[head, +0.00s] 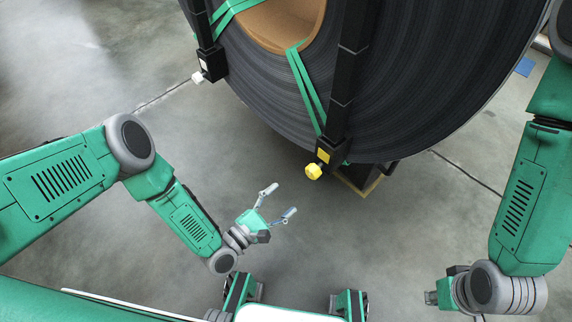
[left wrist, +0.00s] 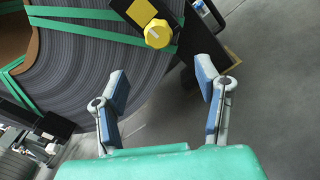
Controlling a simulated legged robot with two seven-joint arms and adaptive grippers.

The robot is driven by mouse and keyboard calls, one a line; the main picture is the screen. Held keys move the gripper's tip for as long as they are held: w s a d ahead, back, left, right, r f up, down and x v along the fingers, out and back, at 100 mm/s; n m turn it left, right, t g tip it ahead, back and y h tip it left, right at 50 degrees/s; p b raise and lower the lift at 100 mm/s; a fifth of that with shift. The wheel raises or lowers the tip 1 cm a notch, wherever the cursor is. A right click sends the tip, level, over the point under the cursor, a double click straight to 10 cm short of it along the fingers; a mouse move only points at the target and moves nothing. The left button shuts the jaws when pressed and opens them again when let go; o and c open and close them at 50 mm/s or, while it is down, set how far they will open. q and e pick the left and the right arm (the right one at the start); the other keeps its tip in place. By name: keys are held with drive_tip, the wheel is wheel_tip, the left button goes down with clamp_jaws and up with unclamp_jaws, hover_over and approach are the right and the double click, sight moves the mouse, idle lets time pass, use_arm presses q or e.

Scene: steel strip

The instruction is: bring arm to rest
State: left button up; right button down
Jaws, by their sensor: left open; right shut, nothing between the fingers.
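My left gripper (head: 279,201) is open and empty in the head view, in front of the coil and apart from it. It also shows in the left wrist view (left wrist: 165,92), its two blue-padded fingers spread with nothing between them. My right gripper (head: 431,298) is at the lower right of the head view, low and close to my body. Its fingers are small and hard to make out there. A large dark steel strip coil (head: 430,85) fills the top of the head view and also shows in the left wrist view (left wrist: 85,75).
Green straps (head: 305,85) and black posts (head: 347,80) cross the coil. One post ends in a yellow knob (head: 314,171), also in the left wrist view (left wrist: 158,33); another has a white knob (head: 197,77). A wooden support (head: 362,181) lies under the coil. Grey floor (head: 390,230) is clear between the arms.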

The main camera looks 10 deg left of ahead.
use_arm(q)
drive_tip(key=s+a+r+m+g+y, duration=0.3)
drive_tip(key=s+a+m+g+y, duration=0.3)
drive_tip(key=s+a+m, duration=0.45)
drive_tip(key=s+a+r+m+g+y, duration=0.45)
drive_tip(key=s+a+m+g, duration=0.35)
drive_tip(key=s+a+m, duration=0.3)
wheel_tip(320, 180, up, 17)
drive_tip(key=w+m+p, duration=0.1)
drive_tip(key=p, duration=1.7)
drive_tip(key=shift+d, duration=0.45)
drive_tip(key=shift+w, duration=0.15)
